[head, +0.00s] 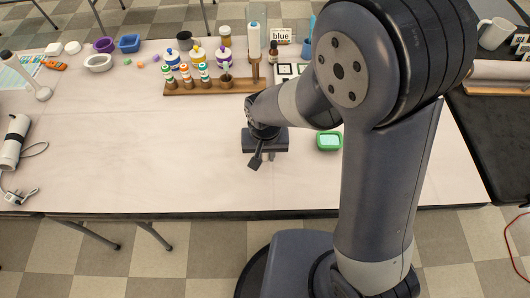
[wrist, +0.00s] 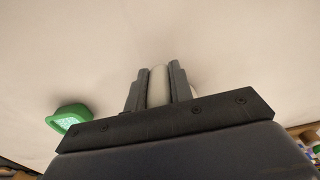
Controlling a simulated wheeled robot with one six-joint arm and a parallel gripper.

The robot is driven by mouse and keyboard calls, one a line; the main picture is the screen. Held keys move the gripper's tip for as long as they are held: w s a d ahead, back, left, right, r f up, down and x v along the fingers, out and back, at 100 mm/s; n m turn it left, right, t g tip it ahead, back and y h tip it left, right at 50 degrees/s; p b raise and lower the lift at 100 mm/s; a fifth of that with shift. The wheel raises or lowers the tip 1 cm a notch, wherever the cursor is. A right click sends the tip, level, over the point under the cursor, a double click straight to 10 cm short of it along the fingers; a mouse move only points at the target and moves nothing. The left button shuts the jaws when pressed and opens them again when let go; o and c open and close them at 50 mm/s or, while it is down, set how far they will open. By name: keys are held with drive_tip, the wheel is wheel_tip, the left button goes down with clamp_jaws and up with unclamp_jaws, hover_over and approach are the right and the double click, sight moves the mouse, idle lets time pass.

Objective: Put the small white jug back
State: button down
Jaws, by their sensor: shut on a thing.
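My gripper (head: 265,155) hangs over the front middle of the pale table, pointing down. In the wrist view its two dark fingers (wrist: 158,88) are shut on a white rounded part of the small white jug (wrist: 158,84). A bit more white shows just right of the right finger. Most of the jug is hidden by the fingers and the gripper body. In the head view the jug is hidden by my gripper and wrist, so I cannot tell whether it touches the table.
A green mould (head: 328,142) sits just right of my gripper; it also shows in the wrist view (wrist: 68,117). A wooden rack (head: 210,88) with several bottles stands behind. A white mug (head: 495,33) stands at the far right. The table's left middle is clear.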

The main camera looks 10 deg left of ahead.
drive_tip(key=c, duration=1.3)
unclamp_jaws()
drive_tip(key=shift+o, duration=0.2)
drive_tip(key=r, duration=0.8)
drive_tip(key=r+p, duration=0.1)
drive_tip(key=r, duration=0.3)
drive_tip(key=shift+s+r, duration=0.2)
drive_tip(key=shift+s, duration=0.1)
drive_tip(key=f, duration=1.2)
drive_tip(key=shift+w+f+b, duration=0.25)
drive_tip(key=shift+f+b, duration=0.05)
drive_tip(key=shift+b, duration=0.1)
drive_tip(key=shift+w+r, duration=0.1)
drive_tip(key=shift+r, duration=0.7)
